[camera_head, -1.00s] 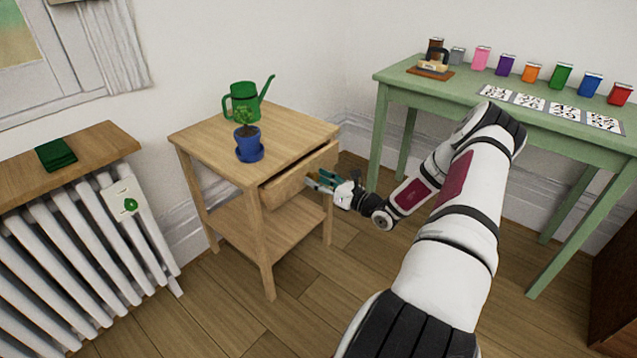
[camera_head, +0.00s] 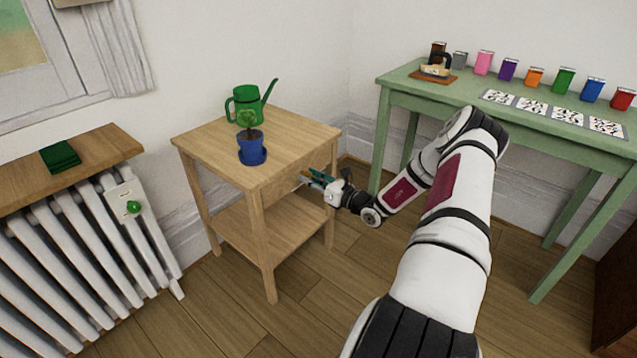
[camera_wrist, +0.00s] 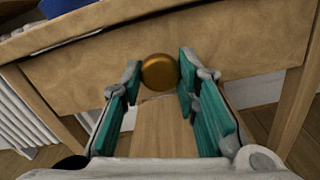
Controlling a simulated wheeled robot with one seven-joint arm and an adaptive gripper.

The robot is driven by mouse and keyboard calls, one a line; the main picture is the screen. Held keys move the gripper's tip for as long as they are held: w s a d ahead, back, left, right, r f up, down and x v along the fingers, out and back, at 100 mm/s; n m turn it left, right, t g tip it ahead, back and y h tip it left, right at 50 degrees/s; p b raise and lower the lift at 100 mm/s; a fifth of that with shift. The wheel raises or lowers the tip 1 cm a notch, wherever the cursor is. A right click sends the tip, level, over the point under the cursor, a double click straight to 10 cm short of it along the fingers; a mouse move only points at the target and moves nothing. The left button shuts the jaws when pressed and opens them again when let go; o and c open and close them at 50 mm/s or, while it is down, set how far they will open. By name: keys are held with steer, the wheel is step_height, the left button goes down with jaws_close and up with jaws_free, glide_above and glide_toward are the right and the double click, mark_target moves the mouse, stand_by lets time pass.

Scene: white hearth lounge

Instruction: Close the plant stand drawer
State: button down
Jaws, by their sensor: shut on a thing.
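The wooden plant stand (camera_head: 197,145) stands left of centre in the head view. My gripper (camera_head: 314,178) is at the drawer front, coming from the right. In the wrist view its teal fingers (camera_wrist: 160,78) stand on either side of the knob, shut on it. The knob is not clear in the head view.
A blue potted plant (camera_head: 250,147) and a green watering can (camera_head: 248,103) stand on the plant stand. A white radiator (camera_head: 85,250) is at the left. A green table (camera_head: 440,98) with several coloured containers stands at the right. Wooden floor (camera_head: 320,300) is clear in front.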

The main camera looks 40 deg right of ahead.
steer(key=shift+w+r, duration=0.1)
steer(key=shift+w, duration=0.15)
steer(key=c, duration=1.2)
jaws_free()
steer(key=s, duration=0.8)
steer(key=s+d, duration=0.1)
steer(key=s, duration=0.3)
steer(key=shift+w, duration=0.1)
